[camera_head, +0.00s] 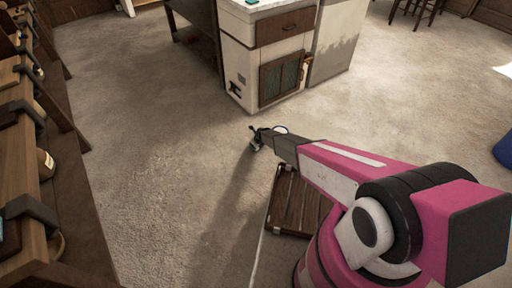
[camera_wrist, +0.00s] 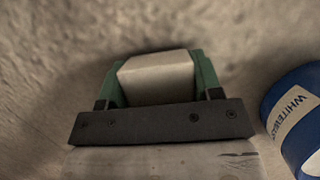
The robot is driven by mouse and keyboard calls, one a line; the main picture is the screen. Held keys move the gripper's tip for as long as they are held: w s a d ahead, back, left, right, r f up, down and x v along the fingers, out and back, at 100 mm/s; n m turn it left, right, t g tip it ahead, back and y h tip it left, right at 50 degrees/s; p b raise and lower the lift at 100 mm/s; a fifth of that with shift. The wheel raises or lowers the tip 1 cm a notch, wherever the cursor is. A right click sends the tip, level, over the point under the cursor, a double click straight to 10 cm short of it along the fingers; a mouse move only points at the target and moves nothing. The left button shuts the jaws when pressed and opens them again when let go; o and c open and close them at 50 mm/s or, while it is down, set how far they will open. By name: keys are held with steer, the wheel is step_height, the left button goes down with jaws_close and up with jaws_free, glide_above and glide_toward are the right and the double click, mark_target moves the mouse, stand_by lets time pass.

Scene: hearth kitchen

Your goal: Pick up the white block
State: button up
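The white block (camera_wrist: 158,80) shows in the wrist view between the two green fingers of my gripper (camera_wrist: 157,66). The fingers lie against its left and right sides, with no gap that I can see. The lower part of the block is hidden behind the dark gripper bar. In the head view my gripper (camera_head: 256,139) is small and low over the carpet at the end of my outstretched arm; the block cannot be made out there.
A blue can (camera_wrist: 292,120) with a white label stands close right of my gripper; its pale top (camera_head: 280,129) shows in the head view. A slatted wooden piece (camera_head: 290,205) lies below my arm. A cabinet (camera_head: 268,60) stands ahead. Carpet to the left is clear.

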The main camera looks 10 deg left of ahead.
steer(key=shift+c, duration=0.3)
steer(key=shift+r, duration=0.5)
step_height(320, 180, up, 4)
steer(key=shift+s+f, duration=0.1)
steer(key=shift+f, duration=0.05)
steer(key=s+a+r, duration=0.6)
steer(key=s, duration=0.3)
steer(key=shift+s+a+r, duration=0.15)
steer(key=shift+a+r, duration=0.05)
steer(key=shift+a, duration=0.2)
